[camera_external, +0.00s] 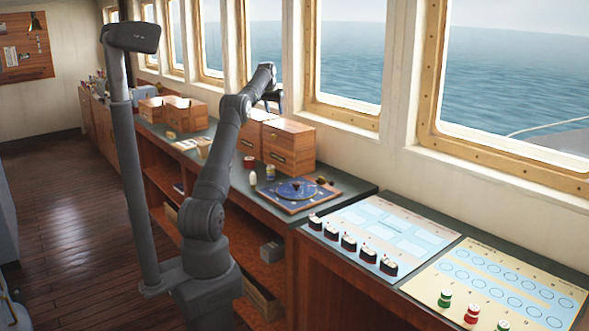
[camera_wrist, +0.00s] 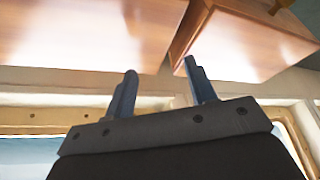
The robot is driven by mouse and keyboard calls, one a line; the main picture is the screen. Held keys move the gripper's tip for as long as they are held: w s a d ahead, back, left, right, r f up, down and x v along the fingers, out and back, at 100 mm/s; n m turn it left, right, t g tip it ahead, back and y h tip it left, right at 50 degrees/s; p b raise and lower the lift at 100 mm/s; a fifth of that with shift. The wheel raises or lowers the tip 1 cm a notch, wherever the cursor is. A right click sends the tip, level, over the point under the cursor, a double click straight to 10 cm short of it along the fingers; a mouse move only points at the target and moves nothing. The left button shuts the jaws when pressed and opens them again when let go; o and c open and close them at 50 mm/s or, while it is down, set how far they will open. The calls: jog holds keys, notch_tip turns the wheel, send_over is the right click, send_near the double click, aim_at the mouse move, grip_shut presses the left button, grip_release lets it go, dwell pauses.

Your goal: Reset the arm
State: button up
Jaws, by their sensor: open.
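My gripper (camera_external: 273,97) is at the end of my raised arm, in front of the windows and above the wooden boxes on the counter. In the wrist view my gripper (camera_wrist: 158,82) shows two dark fingers set apart, with nothing between them. The wooden boxes (camera_wrist: 235,42) fill the upper part of that view beyond the fingertips, and a window frame lies below. I cannot tell exactly how far the fingertips are from the boxes.
Wooden boxes (camera_external: 289,147) stand on the counter below my gripper. On the right are a blue sheet (camera_external: 385,228) with several dark pieces and a yellow sheet (camera_external: 480,268) with green and red pieces. Windows (camera_external: 343,50) line the wall.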

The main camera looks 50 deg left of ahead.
jog(key=shift+m, duration=0.8)
jog(key=w+d, duration=0.2)
jog(key=d, duration=0.1)
jog(key=w+d, duration=0.2)
jog(key=d, duration=0.2)
jog(key=w+d, duration=0.2)
jog(key=d, duration=0.1)
jog(key=shift+d+r, duration=0.2)
jog(key=shift+d, duration=0.15)
jog(key=shift+w+d+h, duration=0.15)
jog(key=shift+d+h, duration=0.15)
jog(key=shift+d, duration=0.2)
jog(key=shift+o, duration=0.6)
